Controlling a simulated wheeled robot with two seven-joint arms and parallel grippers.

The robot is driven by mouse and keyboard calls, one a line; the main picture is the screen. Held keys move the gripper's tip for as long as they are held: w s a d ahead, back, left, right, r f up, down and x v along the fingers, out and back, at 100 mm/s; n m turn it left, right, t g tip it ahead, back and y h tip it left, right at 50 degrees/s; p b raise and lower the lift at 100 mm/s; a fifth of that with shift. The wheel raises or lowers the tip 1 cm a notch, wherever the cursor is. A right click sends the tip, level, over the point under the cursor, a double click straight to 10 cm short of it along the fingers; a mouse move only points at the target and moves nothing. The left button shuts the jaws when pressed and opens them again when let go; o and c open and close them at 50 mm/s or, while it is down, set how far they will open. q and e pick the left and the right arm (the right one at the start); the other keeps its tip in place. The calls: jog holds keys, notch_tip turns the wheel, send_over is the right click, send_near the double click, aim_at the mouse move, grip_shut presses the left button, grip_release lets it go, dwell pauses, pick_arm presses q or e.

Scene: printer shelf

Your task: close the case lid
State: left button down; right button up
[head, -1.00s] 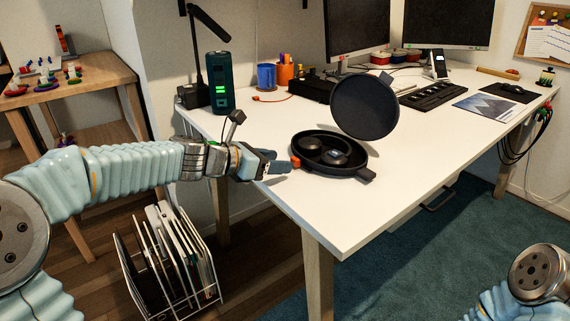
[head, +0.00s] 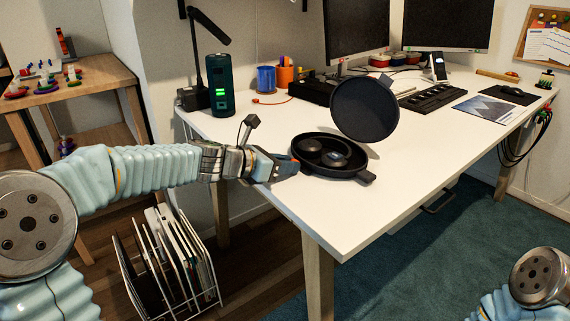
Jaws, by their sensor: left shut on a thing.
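The round black case (head: 335,172) lies open near the desk's front left edge, with dark headphones (head: 322,152) inside. Its round lid (head: 364,108) stands up steeply at the back of the case, tilted a little backward. My left gripper (head: 286,168) is at the case's left rim and shut on the case there. An orange piece at that rim is now mostly hidden by the fingers. Only part of my right arm shows at lower right; its gripper is out of view.
A dark green cylinder with lit green bars (head: 221,98), a desk lamp (head: 205,40) and blue and orange cups stand behind. A keyboard (head: 432,99) lies right of the lid. The white desk (head: 420,150) is clear right of the case. A file rack (head: 170,262) stands below my left arm.

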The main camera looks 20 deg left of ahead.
dwell(0.4)
pick_arm(q)
jog(key=c, duration=0.9)
grip_release()
jog(key=p+v, duration=0.1)
jog(key=v, duration=1.2)
jog(key=shift+s+a+r+p, duration=0.2)
jog(key=shift+s+p, duration=0.1)
